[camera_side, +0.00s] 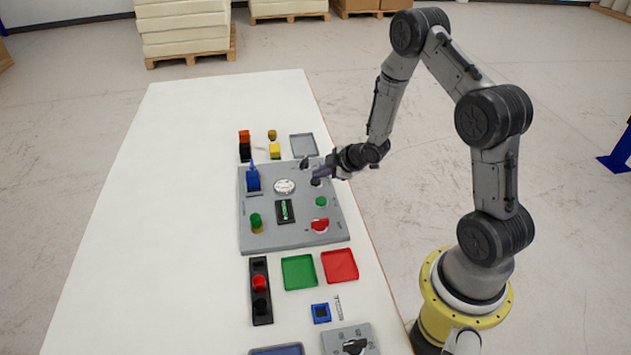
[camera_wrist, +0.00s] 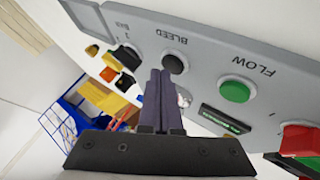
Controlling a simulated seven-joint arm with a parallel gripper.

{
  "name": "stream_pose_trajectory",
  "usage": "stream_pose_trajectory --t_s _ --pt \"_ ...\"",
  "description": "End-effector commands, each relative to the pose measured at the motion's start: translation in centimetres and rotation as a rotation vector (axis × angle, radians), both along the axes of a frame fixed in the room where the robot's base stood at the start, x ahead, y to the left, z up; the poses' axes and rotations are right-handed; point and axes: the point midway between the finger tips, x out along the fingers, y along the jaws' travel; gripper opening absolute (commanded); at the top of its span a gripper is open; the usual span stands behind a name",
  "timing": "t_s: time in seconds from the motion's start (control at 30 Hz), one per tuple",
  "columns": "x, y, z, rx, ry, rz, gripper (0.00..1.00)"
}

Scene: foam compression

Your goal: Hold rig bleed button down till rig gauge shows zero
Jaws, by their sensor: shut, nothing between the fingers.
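The grey rig panel (camera_side: 285,239) lies on the white table. Its black bleed button (camera_wrist: 173,63), with BLEED printed beside it, shows in the wrist view. The round white rig gauge (camera_side: 284,186) sits on the panel in the side view; its needle is too small to read. In the wrist view the gauge is mostly hidden behind my fingers. My gripper (camera_wrist: 161,73) is shut and empty, with its fingertips right by the bleed button. In the side view my gripper (camera_side: 319,173) is over the panel's far right corner. I cannot tell whether the tips touch the button.
A green FLOW button (camera_wrist: 236,90) and a red knob (camera_wrist: 300,140) are on the panel, with a small dark display (camera_side: 285,211) between controls. A blue lever block (camera_side: 253,181) stands at the panel's left. Green (camera_side: 299,272) and red (camera_side: 340,266) trays lie in front. The table's left side is clear.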

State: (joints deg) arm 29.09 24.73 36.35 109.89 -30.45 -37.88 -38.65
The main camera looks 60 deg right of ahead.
Motion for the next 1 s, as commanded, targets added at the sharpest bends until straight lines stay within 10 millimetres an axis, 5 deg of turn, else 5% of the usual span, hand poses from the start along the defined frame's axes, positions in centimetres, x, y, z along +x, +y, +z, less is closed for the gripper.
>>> stream_pose_trajectory --t_s 1.0 --pt "-0.04 0.00 -0.89 0.001 0.001 -0.001 0.00"
